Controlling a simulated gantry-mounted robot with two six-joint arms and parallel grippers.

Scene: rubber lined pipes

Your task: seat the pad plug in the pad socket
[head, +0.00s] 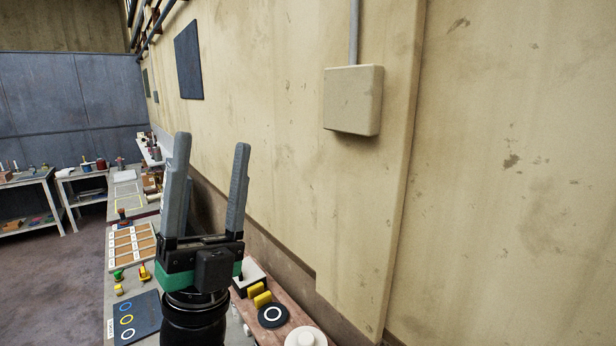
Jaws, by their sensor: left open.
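My left gripper (212,147) stands upright in the middle of the head view, fingers pointing up and spread apart, with nothing between them. It is in front of the bench and hides part of it. I cannot tell for certain which things are the pad plug and the pad socket. A black disc with a white ring (272,316) lies on a reddish board to the right of my gripper's base. A white round piece (305,338) is at the bottom edge, partly cut off. My right gripper does not show.
A dark mat with coloured rings (127,319) lies left of my arm, near a compartment tray (131,245). Yellow blocks (261,298) and a white box (250,273) sit close on the right. The wall (290,190) with a junction box (352,100) bounds the right side.

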